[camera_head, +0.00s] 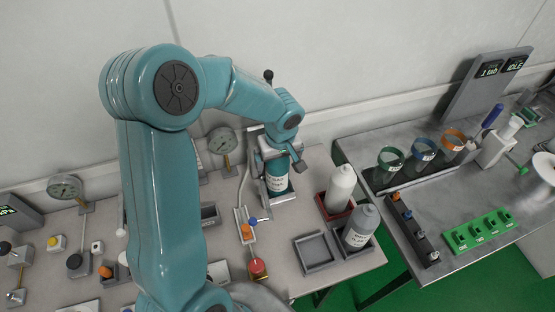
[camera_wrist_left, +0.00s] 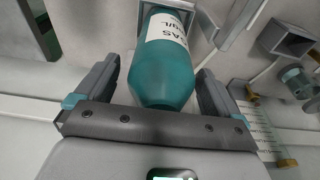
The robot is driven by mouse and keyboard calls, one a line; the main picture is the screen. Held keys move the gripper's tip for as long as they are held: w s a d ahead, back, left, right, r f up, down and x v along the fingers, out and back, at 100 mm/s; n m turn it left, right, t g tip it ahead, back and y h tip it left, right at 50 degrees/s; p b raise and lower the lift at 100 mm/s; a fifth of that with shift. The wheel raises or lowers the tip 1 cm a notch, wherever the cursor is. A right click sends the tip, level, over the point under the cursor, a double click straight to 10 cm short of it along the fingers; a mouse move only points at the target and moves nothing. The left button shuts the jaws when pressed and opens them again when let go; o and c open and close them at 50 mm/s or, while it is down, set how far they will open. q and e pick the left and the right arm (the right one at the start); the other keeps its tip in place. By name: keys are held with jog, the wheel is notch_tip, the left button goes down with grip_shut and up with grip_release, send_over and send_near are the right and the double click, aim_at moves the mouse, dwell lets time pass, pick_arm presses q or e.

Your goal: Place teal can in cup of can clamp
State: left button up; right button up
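The teal can (camera_head: 277,178) with a white label stands upright in the head view, at the grey can clamp (camera_head: 283,196) near the wall. Its lower end appears to be within the clamp's cup; the exact seating is hidden. My left gripper (camera_head: 279,152) is directly above it, pointing down. In the left wrist view the can (camera_wrist_left: 162,75) lies between the two fingers of the left gripper (camera_wrist_left: 158,78), with a narrow gap visible on each side. The fingers look open around its top. My right gripper is not in view.
A white bottle (camera_head: 341,185) stands in a red tray, and a grey bottle (camera_head: 361,226) stands in a dark tray. An empty grey tray (camera_head: 315,250) lies beside them. A gauge (camera_head: 222,141) is left of the clamp. Small fixtures crowd the left bench.

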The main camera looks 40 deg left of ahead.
pick_arm(q)
jog(key=shift+s+d+r, duration=0.1)
jog(key=shift+r, duration=0.1)
jog(key=r, duration=0.3)
jog(key=d+r, duration=0.1)
jog(key=r, duration=0.7)
jog(key=shift+s+d+r, duration=0.1)
jog(key=shift+s+d, duration=0.05)
jog(key=shift+s, duration=0.1)
jog(key=shift+s+d+r, duration=0.1)
jog(key=shift+s+r, duration=0.05)
jog(key=shift+r, duration=0.25)
